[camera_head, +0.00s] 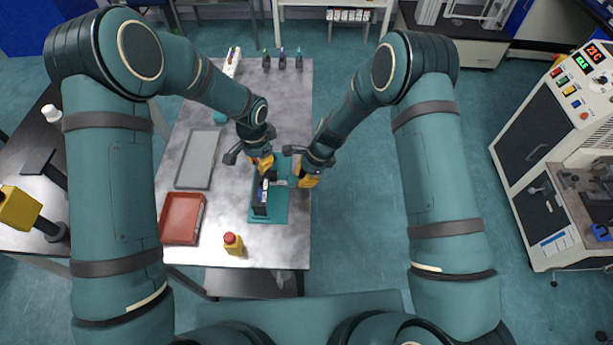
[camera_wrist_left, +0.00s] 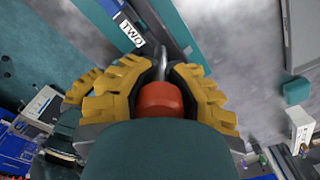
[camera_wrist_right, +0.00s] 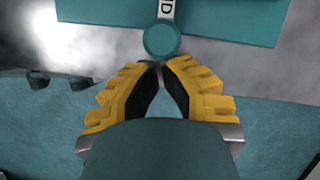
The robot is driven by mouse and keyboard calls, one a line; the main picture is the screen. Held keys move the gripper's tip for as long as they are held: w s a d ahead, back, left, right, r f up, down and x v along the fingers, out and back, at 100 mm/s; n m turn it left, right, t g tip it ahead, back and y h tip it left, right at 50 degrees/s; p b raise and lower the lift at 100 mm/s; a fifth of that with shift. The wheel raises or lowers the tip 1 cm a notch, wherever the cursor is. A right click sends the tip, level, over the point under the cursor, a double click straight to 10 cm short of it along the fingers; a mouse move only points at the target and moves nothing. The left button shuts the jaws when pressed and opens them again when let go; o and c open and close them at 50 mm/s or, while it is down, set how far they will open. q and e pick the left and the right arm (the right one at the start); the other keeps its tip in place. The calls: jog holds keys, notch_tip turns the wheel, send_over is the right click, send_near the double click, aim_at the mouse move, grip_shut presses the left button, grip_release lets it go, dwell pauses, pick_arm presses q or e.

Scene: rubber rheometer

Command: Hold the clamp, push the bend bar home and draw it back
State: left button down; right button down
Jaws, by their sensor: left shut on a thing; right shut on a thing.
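The teal bend fixture (camera_head: 281,212) lies on the grey bench, with a dark upright block on it. My left gripper (camera_head: 262,166) is over its far end. In the left wrist view, that gripper (camera_wrist_left: 168,78) is shut on the red clamp handle (camera_wrist_left: 161,98). My right gripper (camera_head: 303,178) is low at the fixture's right side. In the right wrist view, its fingertips (camera_wrist_right: 158,68) are closed together at a thin grey end, seemingly the bend bar, just below a round teal knob (camera_wrist_right: 161,40). The fingers hide most of what they hold.
A red tray (camera_head: 182,218) and a grey tray (camera_head: 198,160) lie left of the fixture. A yellow bottle with a red cap (camera_head: 233,244) stands near the front edge. Several small bottles (camera_head: 282,60) stand at the back. The bench's right edge is close to my right gripper.

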jog(key=shift+a, duration=0.85)
pick_arm(q)
jog(key=shift+d, duration=0.2)
jog(key=shift+a, duration=0.3)
pick_arm(e)
jog(key=w+d+r, duration=0.1)
jog(key=d+r, duration=0.7)
jog(key=r, duration=0.1)
jog(key=shift+w+d+r, duration=0.15)
